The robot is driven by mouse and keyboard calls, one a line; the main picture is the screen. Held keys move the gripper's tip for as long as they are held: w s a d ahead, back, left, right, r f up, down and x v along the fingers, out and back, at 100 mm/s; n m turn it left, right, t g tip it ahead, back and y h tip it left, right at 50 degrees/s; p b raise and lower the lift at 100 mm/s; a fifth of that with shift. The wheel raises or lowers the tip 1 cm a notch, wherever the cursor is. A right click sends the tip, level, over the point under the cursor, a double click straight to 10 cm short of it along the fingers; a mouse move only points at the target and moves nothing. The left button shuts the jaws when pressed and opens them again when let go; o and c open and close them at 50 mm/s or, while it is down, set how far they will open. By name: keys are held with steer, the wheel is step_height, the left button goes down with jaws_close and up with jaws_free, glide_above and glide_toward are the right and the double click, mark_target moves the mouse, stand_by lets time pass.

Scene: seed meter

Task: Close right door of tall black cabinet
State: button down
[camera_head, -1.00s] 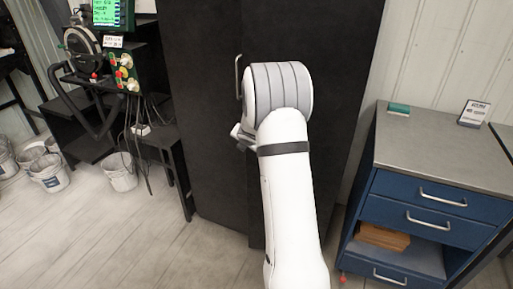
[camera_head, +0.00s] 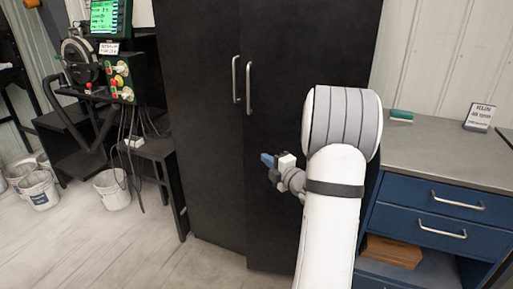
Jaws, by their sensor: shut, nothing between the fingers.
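The tall black cabinet stands in the middle, with a left door (camera_head: 203,150) and a right door (camera_head: 290,55). Each has a vertical silver handle near the centre seam: the left handle (camera_head: 236,80) and the right handle (camera_head: 249,88). The right door's lower edge sits lower in the picture than the left door's, with a step at the seam, so it seems to stand slightly proud. My gripper (camera_head: 268,160) is shut and empty, in front of the right door below its handle. I cannot tell whether it touches the door. My white arm hides the door's right part.
A blue drawer cabinet (camera_head: 450,194) with a grey top stands close at the right, partly behind my arm. A black bench (camera_head: 158,148) with a machine and hanging cables is at the left. White buckets (camera_head: 112,190) stand on the floor. The floor before the left door is clear.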

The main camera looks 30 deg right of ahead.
glide_toward(250, 140)
steer(key=w+a, duration=0.3)
steer(key=shift+w+d+b, duration=0.55)
steer(key=shift+w+d, duration=0.1)
steer(key=shift+w, duration=0.25)
steer(key=shift+w+d, duration=0.5)
steer(key=shift+w, duration=0.1)
